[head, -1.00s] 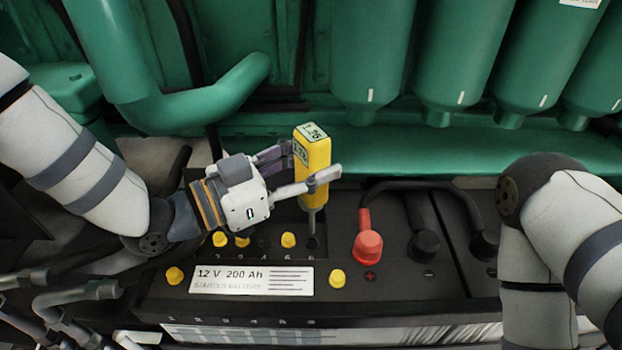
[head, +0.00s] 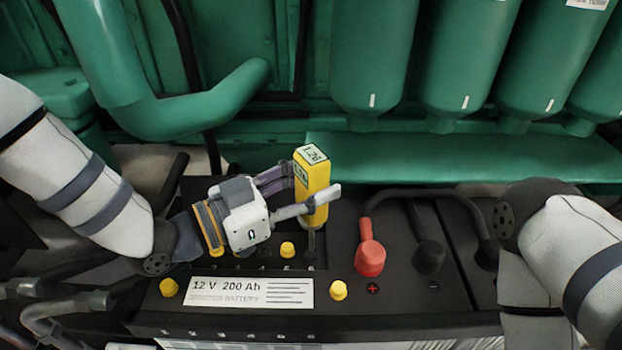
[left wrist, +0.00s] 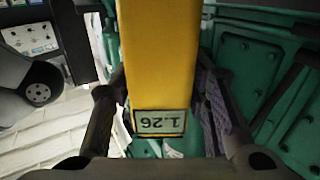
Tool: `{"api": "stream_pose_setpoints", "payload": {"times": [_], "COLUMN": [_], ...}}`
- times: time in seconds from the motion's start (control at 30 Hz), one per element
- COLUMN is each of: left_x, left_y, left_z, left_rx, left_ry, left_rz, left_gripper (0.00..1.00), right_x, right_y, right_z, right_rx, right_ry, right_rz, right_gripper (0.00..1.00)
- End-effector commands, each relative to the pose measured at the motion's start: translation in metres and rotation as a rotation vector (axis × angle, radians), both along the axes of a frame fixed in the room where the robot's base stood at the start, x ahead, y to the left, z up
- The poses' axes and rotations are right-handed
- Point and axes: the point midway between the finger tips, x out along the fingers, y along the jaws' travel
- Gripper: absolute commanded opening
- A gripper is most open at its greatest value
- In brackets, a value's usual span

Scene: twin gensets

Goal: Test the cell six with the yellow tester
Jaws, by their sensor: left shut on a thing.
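The yellow tester (head: 315,190) stands upright over the battery (head: 400,305), with a label reading 1.26 at its top. My left gripper (head: 305,197) is shut on the tester's body. The tester's dark lower tip meets the row of cells at cell six (head: 311,262); how deep it sits in the opening cannot be told. In the left wrist view the tester (left wrist: 160,60) fills the middle between the fingers, its 1.26 display upside down. A yellow cap (head: 339,290) lies on the battery top near cell six. My right gripper is out of view.
A red terminal (head: 369,258) and a black terminal (head: 430,256) with cables stand right of the tester. Green engine parts (head: 375,60) rise behind.

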Motion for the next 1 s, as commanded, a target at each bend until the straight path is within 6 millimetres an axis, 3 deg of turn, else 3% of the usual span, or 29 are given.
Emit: {"api": "stream_pose_setpoints", "payload": {"times": [1.0], "left_x": [0.0000], "left_y": [-0.0001], "left_z": [-0.0077], "left_rx": [-0.001], "left_ry": [-0.001], "left_rz": [0.000], "left_gripper": [0.09], "right_x": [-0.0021], "right_y": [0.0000], "right_z": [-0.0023], "right_rx": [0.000], "right_ry": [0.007], "right_rz": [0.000], "right_gripper": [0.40]}}
